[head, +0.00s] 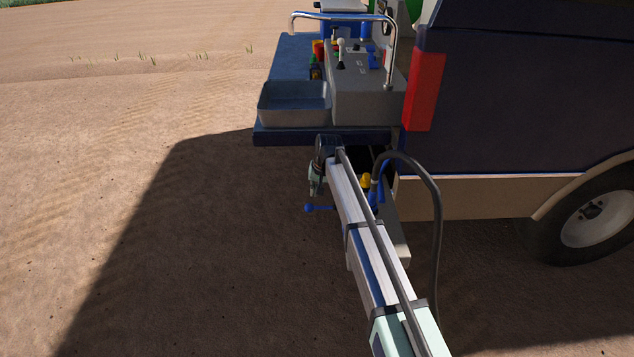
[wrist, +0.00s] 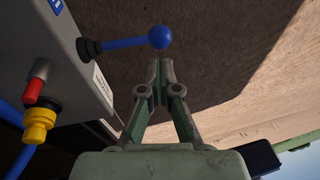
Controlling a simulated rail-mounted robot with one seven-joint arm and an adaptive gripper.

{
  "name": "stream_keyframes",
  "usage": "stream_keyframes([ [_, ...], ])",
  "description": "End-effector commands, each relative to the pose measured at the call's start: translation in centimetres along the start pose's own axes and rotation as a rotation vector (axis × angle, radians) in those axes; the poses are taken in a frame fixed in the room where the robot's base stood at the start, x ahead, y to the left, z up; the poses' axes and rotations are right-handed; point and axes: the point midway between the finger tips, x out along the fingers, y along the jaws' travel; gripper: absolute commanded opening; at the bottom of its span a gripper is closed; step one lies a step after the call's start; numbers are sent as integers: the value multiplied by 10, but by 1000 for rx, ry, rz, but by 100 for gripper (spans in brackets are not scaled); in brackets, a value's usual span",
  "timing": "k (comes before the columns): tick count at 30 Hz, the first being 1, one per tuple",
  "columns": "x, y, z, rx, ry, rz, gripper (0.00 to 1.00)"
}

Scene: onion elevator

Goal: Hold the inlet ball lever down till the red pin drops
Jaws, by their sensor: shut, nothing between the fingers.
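The blue ball lever (wrist: 125,43) sticks out from a dark collar on a grey box (wrist: 75,55) in the wrist view, its round ball (wrist: 159,37) at the free end. In the head view the lever (head: 320,208) shows low under the platform edge. My gripper (wrist: 158,66) is shut and empty, its fingertips close to the ball in the picture; whether they touch it I cannot tell. In the head view my gripper (head: 314,190) appears just above the ball end. A red cylindrical piece (wrist: 33,91) with a grey end shows on the box; whether it is the red pin is unclear.
A yellow fitting (wrist: 40,125) with a blue hose (wrist: 22,160) is at the box's lower left in the wrist view. Above my gripper is the platform edge (head: 330,137) with a grey tray (head: 294,104). A wheel (head: 592,215) stands right. Open soil lies left.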

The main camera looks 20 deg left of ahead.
Motion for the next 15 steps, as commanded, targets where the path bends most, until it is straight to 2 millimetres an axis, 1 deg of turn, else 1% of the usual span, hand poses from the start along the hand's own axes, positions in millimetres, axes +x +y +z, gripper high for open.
stream_keyframes([
  [1, 10, 0, -1, 0, -1, 0, 0],
  [3, 24, 0, -1, 0, -2, 0, 0],
  [7, 43, 0, -1, 0, 0, 0, 0],
  [10, 54, 0, -1, 0, -1, 0, 0],
  [15, 64, 0, -1, 0, 1, 0, 0],
])
